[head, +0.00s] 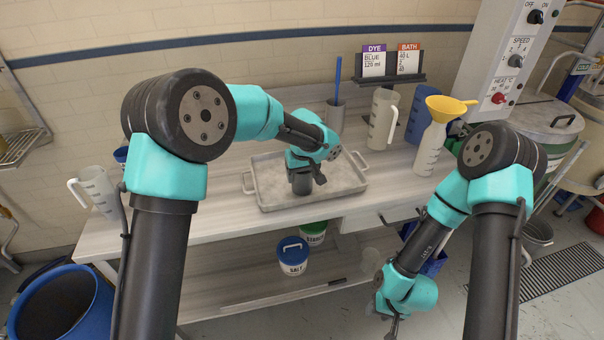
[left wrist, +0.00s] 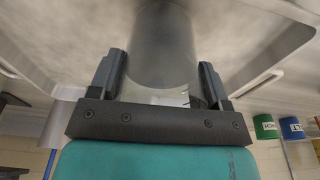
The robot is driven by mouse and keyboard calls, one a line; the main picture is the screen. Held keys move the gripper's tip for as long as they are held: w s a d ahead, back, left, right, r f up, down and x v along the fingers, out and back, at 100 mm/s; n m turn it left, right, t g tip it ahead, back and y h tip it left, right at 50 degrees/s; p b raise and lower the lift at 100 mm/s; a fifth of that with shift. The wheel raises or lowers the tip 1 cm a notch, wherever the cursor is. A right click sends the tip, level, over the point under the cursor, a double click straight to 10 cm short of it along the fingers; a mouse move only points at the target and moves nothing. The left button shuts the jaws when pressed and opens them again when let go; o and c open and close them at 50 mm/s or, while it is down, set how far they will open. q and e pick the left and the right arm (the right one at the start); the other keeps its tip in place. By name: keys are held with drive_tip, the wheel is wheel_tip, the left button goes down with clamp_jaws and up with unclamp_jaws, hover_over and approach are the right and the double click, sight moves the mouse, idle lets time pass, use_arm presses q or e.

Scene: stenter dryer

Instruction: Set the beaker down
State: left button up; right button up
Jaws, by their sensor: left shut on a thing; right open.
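My left gripper (head: 312,179) is over the metal tray (head: 262,206) on the table. It is shut on the beaker (left wrist: 165,45), which appears as a grey cylinder between the two fingers in the left wrist view. In the head view the dark cylinder below my wrist, apparently the beaker (head: 301,184), is upright over the middle of the tray; my arm covers part of it. I cannot tell whether its base touches the tray. The tray also shows in the left wrist view (left wrist: 262,38). My right gripper (head: 391,326) is open and low, in front of the table.
Behind the tray stand a grey cup with a blue rod (head: 336,115), a white jug (head: 382,118) and a bottle with a yellow funnel (head: 432,150). Another jug (head: 98,190) stands at the table's left end. A salt tub (head: 292,257) sits below. The tray around the beaker looks clear.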

use_arm(q)
drive_tip(key=shift+f, duration=0.1)
drive_tip(key=o, duration=1)
drive_tip(key=shift+o, duration=0.2)
wheel_tip(320, 180, up, 12)
drive_tip(key=s, duration=0.1)
drive_tip(key=shift+s+d, duration=0.25)
drive_tip(key=shift+s, duration=0.15)
